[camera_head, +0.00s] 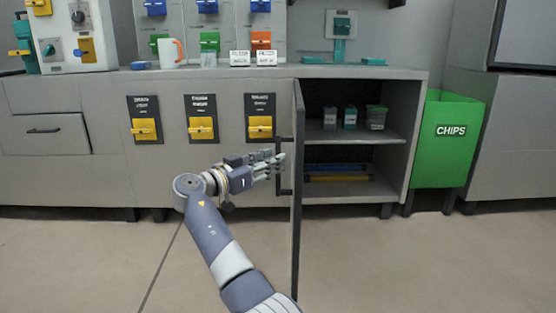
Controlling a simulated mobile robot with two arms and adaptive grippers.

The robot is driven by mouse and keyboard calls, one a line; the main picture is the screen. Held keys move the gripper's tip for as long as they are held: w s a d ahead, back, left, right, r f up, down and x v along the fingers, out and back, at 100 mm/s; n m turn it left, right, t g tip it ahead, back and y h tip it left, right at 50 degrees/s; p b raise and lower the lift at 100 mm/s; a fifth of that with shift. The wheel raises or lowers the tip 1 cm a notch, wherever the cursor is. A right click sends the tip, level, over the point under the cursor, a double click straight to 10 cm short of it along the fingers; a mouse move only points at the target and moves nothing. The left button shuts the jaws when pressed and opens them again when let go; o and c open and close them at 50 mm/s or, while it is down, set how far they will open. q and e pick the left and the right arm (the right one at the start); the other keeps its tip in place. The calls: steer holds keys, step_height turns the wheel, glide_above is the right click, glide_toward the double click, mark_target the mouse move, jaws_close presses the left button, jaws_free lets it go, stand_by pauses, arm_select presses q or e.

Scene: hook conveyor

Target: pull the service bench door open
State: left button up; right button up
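The service bench door (297,215) stands wide open, swung out toward me and seen almost edge-on. Its dark upright bar handle (284,184) is on the door's left-facing side. My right gripper (276,163) is at the handle, with its fingertips overlapping the middle of the bar. At this size I cannot tell whether the fingers are closed around the bar or only beside it. The open cabinet (392,135) shows its shelves to the right of the door. My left gripper is not in view.
Small containers (376,117) stand on the upper shelf. A green CHIPS bin (447,155) stands right of the cabinet. Yellow switches (202,128) line the bench front on the left. A mug (171,53) is on the bench top. The floor in front is clear.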

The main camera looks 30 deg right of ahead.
steer(key=v, duration=0.8)
steer(key=shift+a, duration=0.2)
steer(key=shift+f, duration=0.1)
